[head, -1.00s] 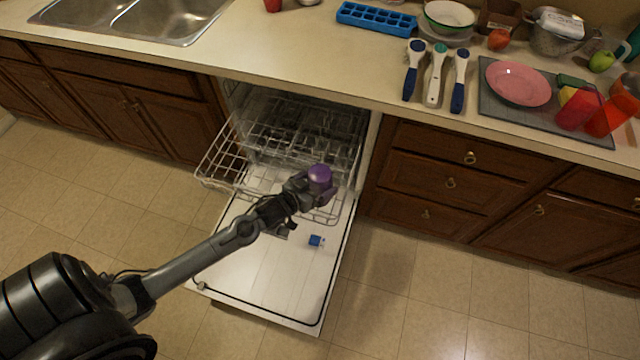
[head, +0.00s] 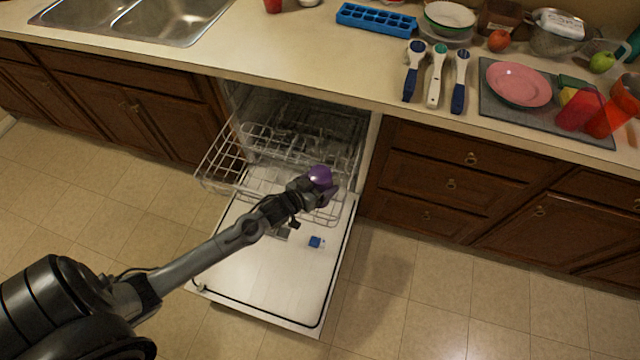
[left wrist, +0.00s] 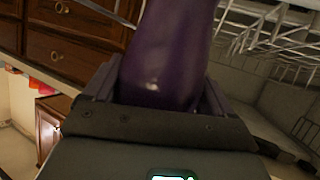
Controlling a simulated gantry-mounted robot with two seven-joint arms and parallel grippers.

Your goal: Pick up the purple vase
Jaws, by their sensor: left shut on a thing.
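The purple vase (head: 320,176) is at the end of my left arm in the head view, over the open dishwasher. In the left wrist view the vase (left wrist: 168,55) is large and glossy, and its far end runs out of the top of the picture. My left gripper (head: 312,186) is shut on the vase, with a finger on each side of it in the left wrist view (left wrist: 160,95). The gripper hides part of the vase in the head view. My right gripper is in neither view.
The dishwasher door (head: 270,275) is folded down, with a small blue item (head: 316,242) on it. A wire rack (head: 225,165) is pulled partly out beside the gripper. The countertop (head: 300,50) above holds an ice tray (head: 376,18), several utensils and a pink plate (head: 518,83).

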